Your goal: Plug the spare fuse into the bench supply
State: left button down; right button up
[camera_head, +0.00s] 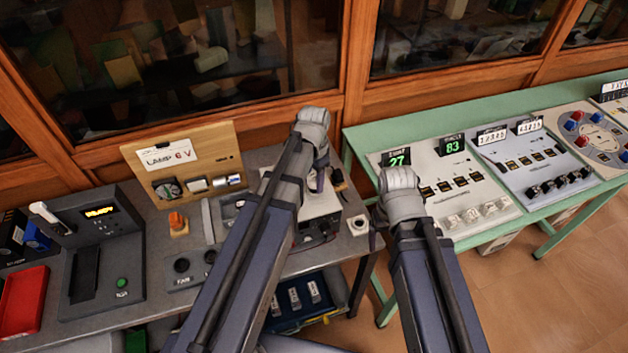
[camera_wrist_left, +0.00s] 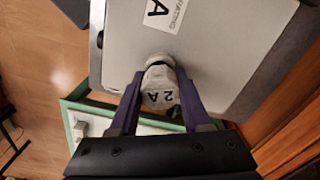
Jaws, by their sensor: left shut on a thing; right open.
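My left gripper (camera_head: 316,183) is over the pale bench supply (camera_head: 325,203), whose front is partly hidden by my left arm. In the left wrist view, its two purple fingers (camera_wrist_left: 159,98) are shut on the spare fuse (camera_wrist_left: 161,97), a whitish cylinder marked "2 A". The fuse is over the supply's pale top plate (camera_wrist_left: 205,45), next to a label with "RATING" and "A". I cannot tell whether the fuse touches the plate or sits in a socket. My right gripper (camera_head: 379,214) is open beside the green table, mostly hidden behind its wrist.
A wooden lamp panel (camera_head: 215,150) marked "LAMP 6 V" stands left of the supply. A grey console (camera_head: 100,250) and a red tray (camera_head: 22,302) are further left. A green table (camera_head: 357,145) with metered panels is on the right. Glazed wooden cabinets close off the back.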

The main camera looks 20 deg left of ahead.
pick_arm(q)
jog(key=shift+f+b, duration=0.45)
jog(key=shift+s+d+f+b, duration=0.15)
jog(key=shift+s+f+b, duration=0.05)
jog(key=shift+s+b, duration=0.2)
jog(key=shift+s+d+f+b, duration=0.1)
jog(key=shift+s+f+b, duration=0.15)
jog(key=shift+s, duration=0.2)
dwell(0.8)
jog(key=shift+c, duration=2.4)
grip_release()
jog(key=shift+r, duration=0.1)
jog(key=shift+o, duration=0.4)
jog(key=shift+w+a+r+p, duration=0.1)
jog(key=shift+w+r+p, duration=0.4)
jog(key=shift+p, duration=0.4)
jog(key=shift+o, duration=0.2)
jog(key=shift+r+p, duration=0.9)
jog(key=shift+r, duration=0.15)
jog(key=shift+w+a+r+p, duration=0.1)
jog(key=shift+w+r+p, duration=0.2)
jog(key=shift+r+p, duration=1.65)
jog(key=shift+p, duration=0.1)
